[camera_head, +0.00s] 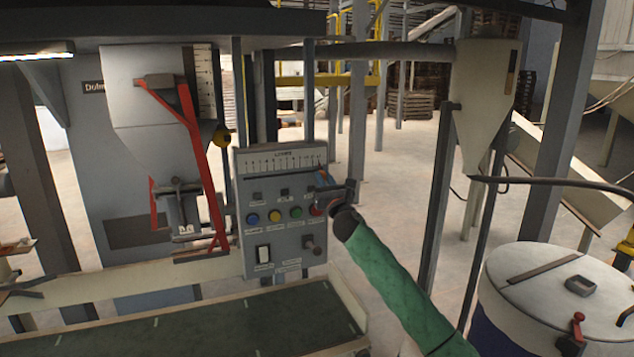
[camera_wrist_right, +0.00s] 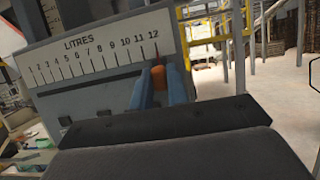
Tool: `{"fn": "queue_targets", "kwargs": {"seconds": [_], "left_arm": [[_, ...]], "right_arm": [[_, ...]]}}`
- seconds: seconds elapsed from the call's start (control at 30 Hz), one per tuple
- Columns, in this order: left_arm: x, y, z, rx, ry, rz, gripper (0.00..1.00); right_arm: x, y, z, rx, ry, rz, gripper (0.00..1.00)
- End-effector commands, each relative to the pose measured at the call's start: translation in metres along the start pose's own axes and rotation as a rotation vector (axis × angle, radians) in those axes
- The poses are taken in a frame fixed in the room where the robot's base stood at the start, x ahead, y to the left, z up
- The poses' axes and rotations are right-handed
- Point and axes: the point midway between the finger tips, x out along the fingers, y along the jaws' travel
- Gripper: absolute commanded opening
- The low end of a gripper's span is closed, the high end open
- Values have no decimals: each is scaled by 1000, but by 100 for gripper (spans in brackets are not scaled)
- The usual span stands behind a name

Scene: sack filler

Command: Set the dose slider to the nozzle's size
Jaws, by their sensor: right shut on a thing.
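The grey control panel (camera_head: 285,228) stands in the middle of the head view. The dose scale, marked LITRES from 1 to 12, runs along its top and reads clearly in the right wrist view (camera_wrist_right: 95,60). The orange slider knob (camera_wrist_right: 158,77) is near the 12 mark, at the scale's right end. My right gripper (camera_head: 322,180) is shut on this knob, its blue fingers (camera_wrist_right: 160,92) on either side. The filling nozzle (camera_head: 178,205) hangs left of the panel under the hopper; I cannot read its size. My left gripper is not in view.
Coloured buttons (camera_head: 274,216) and a black-and-white switch (camera_head: 263,254) sit below the scale. A red lever frame (camera_head: 195,135) stands left of the panel. A green conveyor (camera_head: 220,325) runs below. A lidded drum (camera_head: 545,285) stands at the right.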

Motion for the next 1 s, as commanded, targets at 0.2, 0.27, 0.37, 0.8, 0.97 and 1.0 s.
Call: {"fn": "queue_targets", "kwargs": {"seconds": [0.2, 0.27, 0.37, 0.8, 0.97, 1.0], "left_arm": [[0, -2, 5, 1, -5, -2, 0], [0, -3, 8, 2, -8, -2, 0], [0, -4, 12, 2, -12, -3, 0], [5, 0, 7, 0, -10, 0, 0], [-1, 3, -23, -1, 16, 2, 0], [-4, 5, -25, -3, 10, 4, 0]], "right_arm": [[1, -3, 1, -2, 0, -4, 0], [1, -4, 1, -2, 0, -5, 0], [1, -4, 1, -2, 0, -5, 36], [-8, -2, -1, -2, -1, -2, 38], [-30, -3, -3, -2, 0, -2, 38], [-36, -4, -3, -3, -1, -2, 38]]}}
